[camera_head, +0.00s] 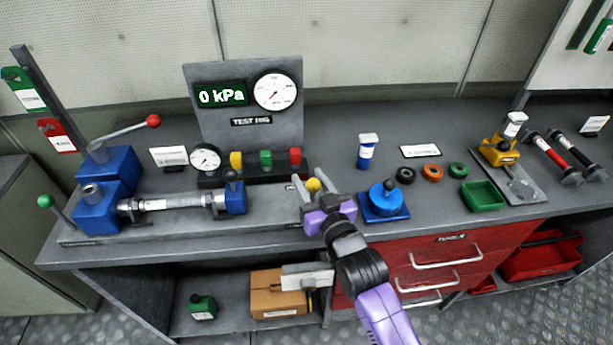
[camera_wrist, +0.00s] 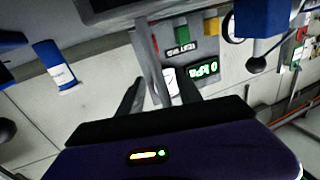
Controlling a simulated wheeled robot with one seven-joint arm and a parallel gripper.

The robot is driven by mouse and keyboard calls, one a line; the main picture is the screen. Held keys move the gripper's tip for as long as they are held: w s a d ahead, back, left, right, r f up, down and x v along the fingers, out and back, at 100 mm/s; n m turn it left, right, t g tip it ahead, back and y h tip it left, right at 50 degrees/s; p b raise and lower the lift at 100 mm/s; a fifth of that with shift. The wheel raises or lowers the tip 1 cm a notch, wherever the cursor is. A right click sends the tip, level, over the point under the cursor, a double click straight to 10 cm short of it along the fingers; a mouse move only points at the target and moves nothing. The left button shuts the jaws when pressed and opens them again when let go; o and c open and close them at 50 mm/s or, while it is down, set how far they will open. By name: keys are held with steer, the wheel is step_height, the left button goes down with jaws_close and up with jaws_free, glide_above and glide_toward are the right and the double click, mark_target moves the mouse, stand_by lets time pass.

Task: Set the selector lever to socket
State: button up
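A lever with a yellow ball knob (camera_head: 313,185) stands at the front of the bench; I take it for the selector lever, but its marking is too small to read. My gripper (camera_head: 316,188) is at this knob, with its fingers spread on either side in the head view. I cannot tell whether they touch it. The lever's lower part and any socket mark are hidden behind my gripper. In the wrist view, the fingers (camera_wrist: 157,94) are apart, and the yellow knob is not clearly seen between them.
The test rig panel (camera_head: 244,150) reads 0 kPa behind. A blue cylinder assembly (camera_head: 180,202) lies left, with red-knobbed (camera_head: 153,121) and green-knobbed (camera_head: 45,201) levers. A blue round unit (camera_head: 384,205) with a dark knob stands close right of my gripper. A white-and-blue bottle (camera_head: 366,152) stands behind it.

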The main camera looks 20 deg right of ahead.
steer(key=shift+o, duration=0.6)
steer(key=shift+r, duration=0.1)
steer(key=shift+a+r, duration=0.2)
steer(key=shift+r, duration=0.05)
steer(key=s+b, duration=0.1)
steer(key=s, duration=0.6)
steer(key=shift+s+b, duration=0.3)
steer(key=shift+s, duration=0.05)
steer(key=shift+a+f, duration=0.1)
